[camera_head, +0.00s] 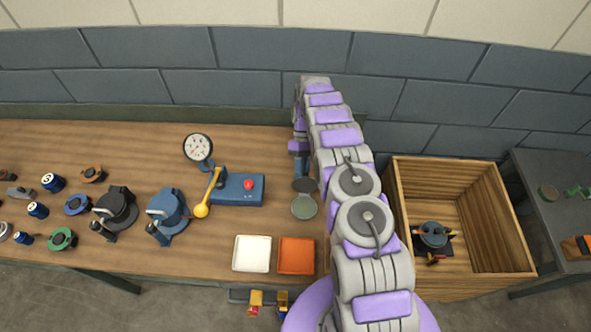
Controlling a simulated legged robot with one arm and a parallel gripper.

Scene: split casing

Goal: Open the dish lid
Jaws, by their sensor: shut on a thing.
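A small round grey-green dish (304,207) lies on the wooden bench just left of my arm. A darker round part, which looks like its lid (304,185), shows directly behind it and appears to join it at the edge. My gripper (300,170) is behind the dish, at the dark part, and is shut on it. The fingertips are small and partly hidden, so the exact grip point is unclear. The lid's tilt cannot be told from this angle.
Left of the dish stands a blue box (238,189) with a red button, a yellow-knobbed lever and a gauge (198,148). A white tray (252,254) and an orange tray (296,254) lie in front. A wooden crate (489,258) stands right of my arm.

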